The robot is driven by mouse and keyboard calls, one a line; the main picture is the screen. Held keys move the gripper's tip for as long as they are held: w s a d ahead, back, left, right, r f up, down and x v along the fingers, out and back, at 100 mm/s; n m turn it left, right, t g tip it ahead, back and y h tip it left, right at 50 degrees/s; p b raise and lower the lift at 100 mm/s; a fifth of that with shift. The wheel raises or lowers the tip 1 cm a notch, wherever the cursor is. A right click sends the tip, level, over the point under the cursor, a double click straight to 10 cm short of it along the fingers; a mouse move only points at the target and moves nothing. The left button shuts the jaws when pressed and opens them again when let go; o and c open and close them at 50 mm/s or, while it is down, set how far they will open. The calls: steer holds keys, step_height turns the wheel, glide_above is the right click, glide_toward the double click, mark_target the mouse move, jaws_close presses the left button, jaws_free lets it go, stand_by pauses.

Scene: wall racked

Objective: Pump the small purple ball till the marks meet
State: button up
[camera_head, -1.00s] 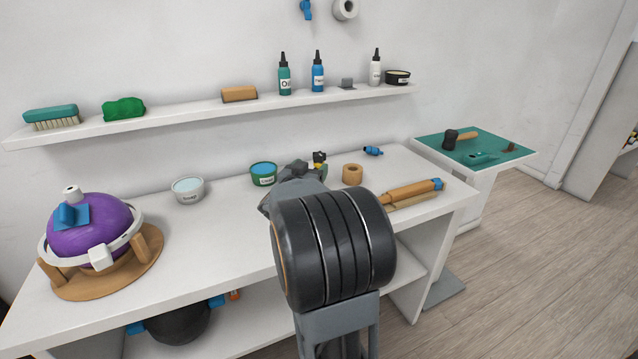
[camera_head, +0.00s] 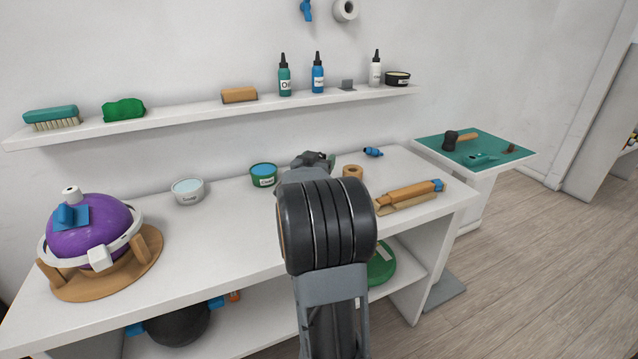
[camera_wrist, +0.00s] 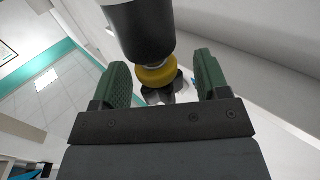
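The purple ball (camera_head: 92,232) sits at the left end of the bench in a wooden stand (camera_head: 140,262) with a white ring (camera_head: 128,240) around it. A blue piece (camera_head: 70,215) and a white cap (camera_head: 72,192) are on its top. I cannot make out any marks. In the wrist view my gripper (camera_wrist: 162,75) has its two green fingers spread apart. A black cylinder (camera_wrist: 138,28) with a yellow collar (camera_wrist: 156,75) shows between or just beyond them, with a visible gap at the right finger. In the head view my arm hides the fingers and this cylinder.
A wall shelf (camera_head: 215,107) with bottles runs above. Bench space right of the ball is clear.

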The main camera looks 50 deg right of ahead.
jaws_close()
stand_by(0.4)
steer(key=shift+r, duration=0.1)
steer(key=shift+r, duration=0.25)
step_height(320, 180, up, 3)
steer(key=shift+a+r+p, duration=0.1)
steer(key=shift+p, duration=0.45)
steer(key=s+a+r+p, duration=0.3)
steer(key=s+a+r, duration=0.5)
steer(key=a, duration=0.3)
steer(key=shift+a+r, duration=0.2)
steer(key=shift+r, duration=0.35)
